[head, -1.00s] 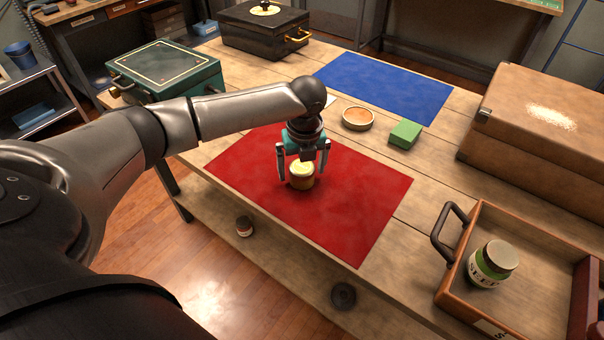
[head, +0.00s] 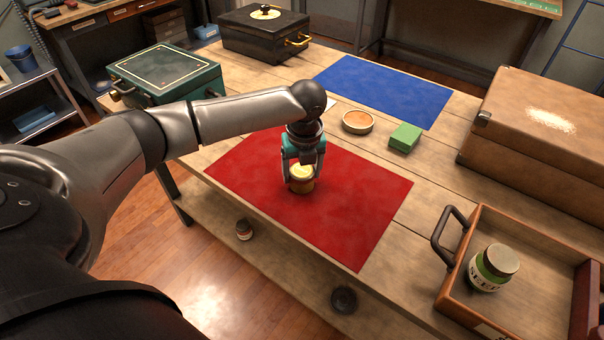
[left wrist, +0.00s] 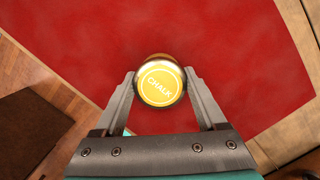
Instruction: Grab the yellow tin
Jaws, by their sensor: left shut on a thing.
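The yellow tin (head: 300,185) stands upright on the red mat (head: 345,212). My left gripper (head: 302,174) comes from above and is shut on the tin, with one finger on each side. It also shows in the left wrist view (left wrist: 160,88), with both fingertips against the tin's sides. My right gripper is not in view.
A round tan dish (head: 358,122) and a green block (head: 405,138) lie behind the red mat. A blue mat (head: 383,88) lies farther back. A wooden tray (head: 540,250) holding a labelled jar (head: 492,268) stands at right, before a large brown case (head: 540,130).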

